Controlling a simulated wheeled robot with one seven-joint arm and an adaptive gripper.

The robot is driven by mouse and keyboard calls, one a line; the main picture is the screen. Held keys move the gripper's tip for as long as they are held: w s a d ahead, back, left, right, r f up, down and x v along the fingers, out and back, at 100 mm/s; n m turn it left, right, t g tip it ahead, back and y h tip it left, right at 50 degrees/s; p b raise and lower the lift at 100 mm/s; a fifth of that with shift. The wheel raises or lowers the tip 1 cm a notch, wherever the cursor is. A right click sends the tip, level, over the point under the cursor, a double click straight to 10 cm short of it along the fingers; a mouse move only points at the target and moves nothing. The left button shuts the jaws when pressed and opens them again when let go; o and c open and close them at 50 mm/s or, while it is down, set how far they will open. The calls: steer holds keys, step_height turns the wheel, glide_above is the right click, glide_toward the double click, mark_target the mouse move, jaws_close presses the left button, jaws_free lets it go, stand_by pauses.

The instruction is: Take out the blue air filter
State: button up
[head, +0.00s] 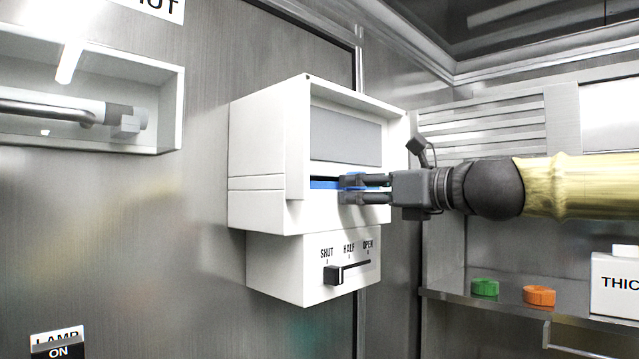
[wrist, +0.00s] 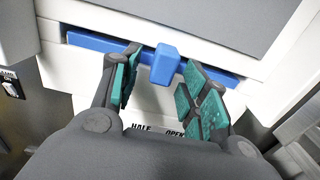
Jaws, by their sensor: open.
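The blue air filter (wrist: 100,42) sits in a slot of the white wall unit (head: 268,150). Only its blue front edge and a protruding blue tab (wrist: 165,64) show in the wrist view. In the head view a thin blue strip of the filter (head: 323,184) shows, partly hidden behind my gripper. My gripper (head: 350,188) points at the slot from the right. In the wrist view its two teal-padded fingers (wrist: 158,88) are open, one on each side of the tab, apart from it.
Below the slot is a box with a black lever (head: 334,274), labelled SHUT, HALF and OPEN; the lever stands near SHUT. A shelf at right holds a green ring (head: 485,287), an orange ring (head: 539,296) and a white box (head: 614,285).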

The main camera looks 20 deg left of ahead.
jaws_close()
steer(key=shift+r+b, duration=0.15)
steer(key=shift+b, duration=0.3)
steer(key=shift+s+d+r, duration=0.1)
steer(key=shift+d, duration=0.15)
steer(key=b+v, duration=0.3)
steer(key=v, duration=1.4)
steer(key=shift+d+r+b, duration=0.15)
steer(key=shift+d+b, duration=0.1)
steer(key=shift+b, duration=0.15)
steer(key=shift+s, duration=0.1)
